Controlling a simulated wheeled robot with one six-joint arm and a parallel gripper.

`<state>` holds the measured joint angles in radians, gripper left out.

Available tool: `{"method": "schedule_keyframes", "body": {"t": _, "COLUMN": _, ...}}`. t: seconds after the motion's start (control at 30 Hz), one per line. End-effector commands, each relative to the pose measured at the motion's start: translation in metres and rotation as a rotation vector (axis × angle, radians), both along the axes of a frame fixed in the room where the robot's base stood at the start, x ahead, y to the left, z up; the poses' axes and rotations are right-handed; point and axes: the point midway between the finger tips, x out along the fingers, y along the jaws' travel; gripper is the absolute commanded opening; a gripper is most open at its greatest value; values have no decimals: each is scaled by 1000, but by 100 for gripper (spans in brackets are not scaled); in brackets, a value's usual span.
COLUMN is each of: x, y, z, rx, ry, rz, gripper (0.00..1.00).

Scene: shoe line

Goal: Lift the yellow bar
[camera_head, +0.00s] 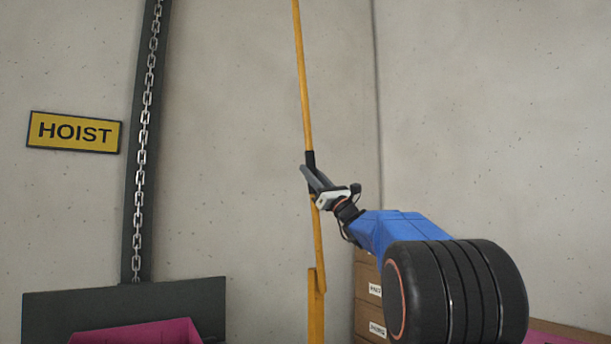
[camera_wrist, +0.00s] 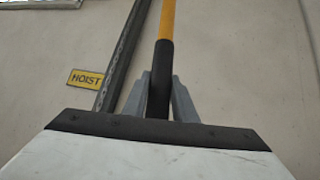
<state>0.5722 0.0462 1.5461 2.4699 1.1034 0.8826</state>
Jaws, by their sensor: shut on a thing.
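The yellow bar (camera_head: 303,80) is long and thin and stands nearly upright, leaning a little, in front of the concrete wall. Its top runs out of the head view. A black grip section (camera_head: 310,160) sits partway along it. My gripper (camera_head: 308,178) is shut on the bar at this black section. In the wrist view the yellow bar (camera_wrist: 167,22) rises from the black part, and the grey fingers of my gripper (camera_wrist: 159,98) stand on both sides of it. The bar's lower end meets a yellow post (camera_head: 316,305) at the bottom of the head view.
A dark vertical rail with a chain (camera_head: 140,170) stands to the left, beside a yellow HOIST sign (camera_head: 74,132). A dark panel (camera_head: 200,300) and a pink bin (camera_head: 140,333) are at lower left. Brown labelled boxes (camera_head: 367,290) stand behind my arm.

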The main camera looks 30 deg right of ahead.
Motion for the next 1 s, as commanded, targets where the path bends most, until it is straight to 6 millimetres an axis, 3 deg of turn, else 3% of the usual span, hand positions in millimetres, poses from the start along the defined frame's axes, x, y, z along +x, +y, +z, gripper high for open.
{"method": "schedule_keyframes", "body": {"t": 0.33, "x": 1, "y": -2, "z": -3, "rx": 3, "ry": 5, "rz": -1, "gripper": 0}}
{"method": "schedule_keyframes", "body": {"t": 0.37, "x": 1, "y": -2, "z": -3, "rx": 3, "ry": 5, "rz": -1, "gripper": 32}}
{"method": "schedule_keyframes", "body": {"t": 0.4, "x": 1, "y": -2, "z": -3, "rx": 3, "ry": 5, "rz": -1, "gripper": 42}}
{"method": "schedule_keyframes", "body": {"t": 0.43, "x": 1, "y": -2, "z": -3, "rx": 3, "ry": 5, "rz": -1, "gripper": 43}}
{"method": "schedule_keyframes", "body": {"t": 0.77, "x": -1, "y": -1, "z": -3, "rx": 2, "ry": 2, "rz": -1, "gripper": 43}}
{"method": "schedule_keyframes", "body": {"t": 1.0, "x": -21, "y": -8, "z": -22, "rx": 2, "ry": 3, "rz": -3, "gripper": 43}}
